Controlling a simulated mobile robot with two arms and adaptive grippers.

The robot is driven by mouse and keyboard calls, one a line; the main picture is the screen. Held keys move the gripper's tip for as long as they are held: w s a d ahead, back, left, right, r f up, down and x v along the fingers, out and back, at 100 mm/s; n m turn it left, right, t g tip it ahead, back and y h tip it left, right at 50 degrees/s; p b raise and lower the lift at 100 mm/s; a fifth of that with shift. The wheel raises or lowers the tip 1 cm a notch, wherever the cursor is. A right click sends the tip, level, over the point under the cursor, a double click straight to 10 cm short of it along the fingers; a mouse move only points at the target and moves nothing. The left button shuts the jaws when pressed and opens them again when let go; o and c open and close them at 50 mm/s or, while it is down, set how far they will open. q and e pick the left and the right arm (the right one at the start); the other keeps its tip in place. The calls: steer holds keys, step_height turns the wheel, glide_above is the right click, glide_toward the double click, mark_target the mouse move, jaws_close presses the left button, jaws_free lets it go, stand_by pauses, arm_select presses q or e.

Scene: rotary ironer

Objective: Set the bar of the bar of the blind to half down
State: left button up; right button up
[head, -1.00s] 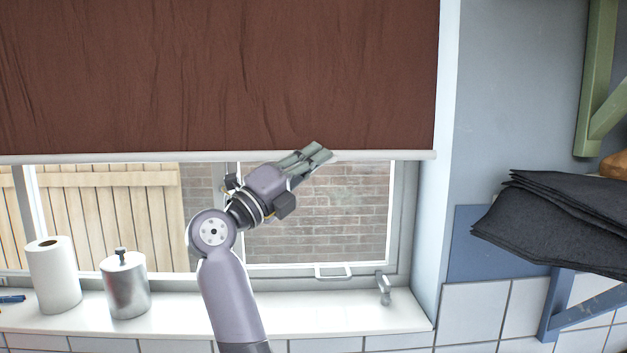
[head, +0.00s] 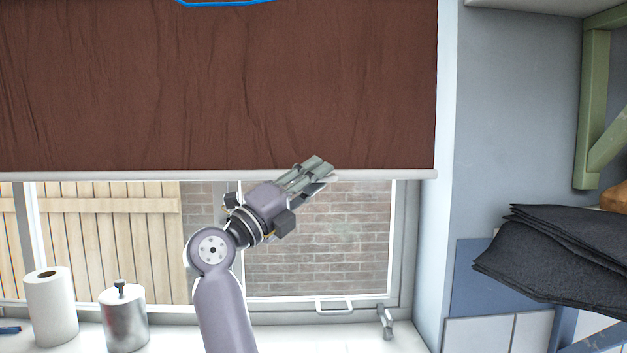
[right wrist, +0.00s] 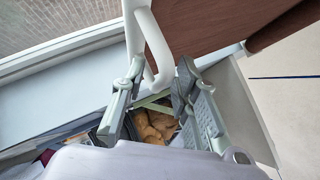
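The brown blind (head: 215,95) hangs over the upper part of the window. Its pale bar (head: 120,176) runs level along the lower edge, and glass shows below it. My right gripper (head: 318,170) is at the bar, right of its middle. The contact itself is partly hidden. My left gripper is in neither view.
A paper roll (head: 50,305) and a metal canister (head: 124,318) stand on the sill at left. A window handle (head: 335,306) and latch (head: 387,320) are below the bar. Dark folded cloths (head: 555,250) and a green bracket (head: 592,110) are at right.

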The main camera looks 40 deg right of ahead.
steer(key=shift+a+f, duration=0.1)
steer(key=shift+f, duration=0.05)
steer(key=v, duration=1.1)
steer(key=shift+a, duration=0.35)
steer(key=shift+f, duration=0.15)
